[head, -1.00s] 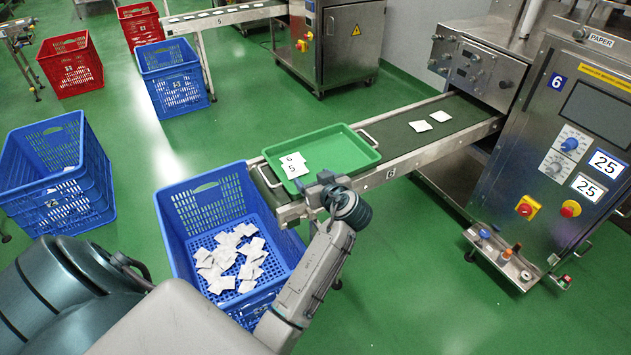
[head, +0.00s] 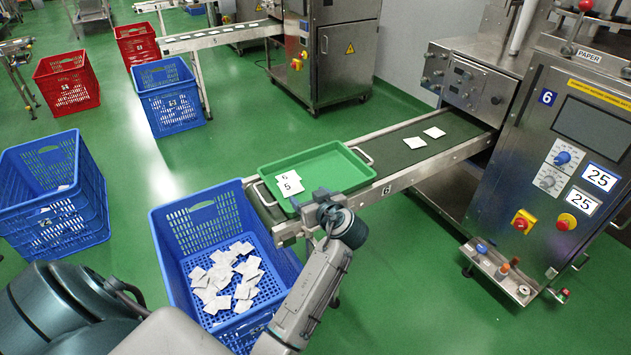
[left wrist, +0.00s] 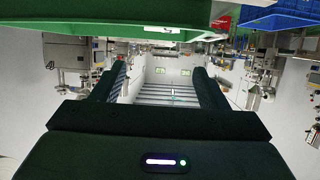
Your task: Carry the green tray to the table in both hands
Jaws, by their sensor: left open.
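The green tray (head: 338,166) lies on the end of the conveyor, with a metal handle at each end and white cards marked 6 and 5 at its left. My left gripper (head: 322,203) is at the tray's near side, by its front left part, and looks empty. Whether it touches the rim cannot be told. In the left wrist view its two fingers (left wrist: 158,92) stand wide apart with nothing between them. A green surface, likely the tray (left wrist: 90,14), fills the top of that view. My right gripper is out of view.
A blue crate (head: 172,232) with several teabags stands under the conveyor end. Another blue crate (head: 98,205) stands at the left. Green floor (head: 420,290) is clear at the front right.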

